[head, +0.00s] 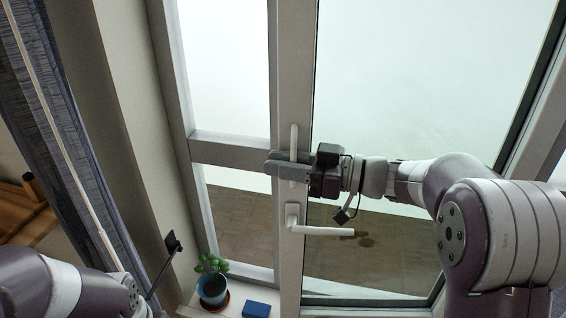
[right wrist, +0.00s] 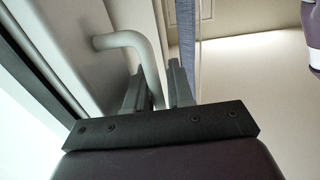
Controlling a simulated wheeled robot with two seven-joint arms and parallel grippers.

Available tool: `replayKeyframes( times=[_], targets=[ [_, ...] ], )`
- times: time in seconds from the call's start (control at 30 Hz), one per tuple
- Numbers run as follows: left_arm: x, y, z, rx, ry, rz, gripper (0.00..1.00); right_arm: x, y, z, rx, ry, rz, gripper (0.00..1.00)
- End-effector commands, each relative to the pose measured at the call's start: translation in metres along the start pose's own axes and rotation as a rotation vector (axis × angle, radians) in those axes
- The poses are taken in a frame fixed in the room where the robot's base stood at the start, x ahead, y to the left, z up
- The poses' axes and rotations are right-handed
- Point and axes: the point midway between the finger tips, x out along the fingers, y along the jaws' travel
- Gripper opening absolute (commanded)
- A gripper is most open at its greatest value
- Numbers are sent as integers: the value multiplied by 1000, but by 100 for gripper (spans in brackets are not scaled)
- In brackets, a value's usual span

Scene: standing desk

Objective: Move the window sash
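The window sash (head: 294,90) is a tall pale frame around a large pane. A vertical bar handle (head: 294,137) stands on its left stile, with a white lever handle (head: 325,231) below, its lever pointing right. My right gripper (head: 279,167) is at the lower part of the bar handle. In the right wrist view, the bent bar handle (right wrist: 130,40) runs down between the two fingers of my right gripper (right wrist: 160,85). The fingers are apart, with a narrow gap between bar and right finger.
A potted plant (head: 212,284) and a blue box (head: 256,309) stand on the sill below the window. A dark curtain (head: 55,100) hangs at the far left. A narrower pane (head: 226,70) lies left of the sash.

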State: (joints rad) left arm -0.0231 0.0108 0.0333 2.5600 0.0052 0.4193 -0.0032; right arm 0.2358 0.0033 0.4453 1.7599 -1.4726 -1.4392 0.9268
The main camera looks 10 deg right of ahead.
Motion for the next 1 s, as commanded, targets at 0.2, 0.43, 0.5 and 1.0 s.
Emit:
replayKeyframes(
  times=[0.2,0.43,0.5,1.0],
  targets=[
    [2,0,0,0,0,0,43,-3,0,1,-1,0,1,22],
    [22,0,3,0,0,0,43,-41,2,5,-3,0,6,22],
    [28,0,3,0,0,0,43,-56,1,6,-2,0,6,22],
    [50,0,6,0,0,0,43,-127,0,0,0,0,-1,22]
  ],
)
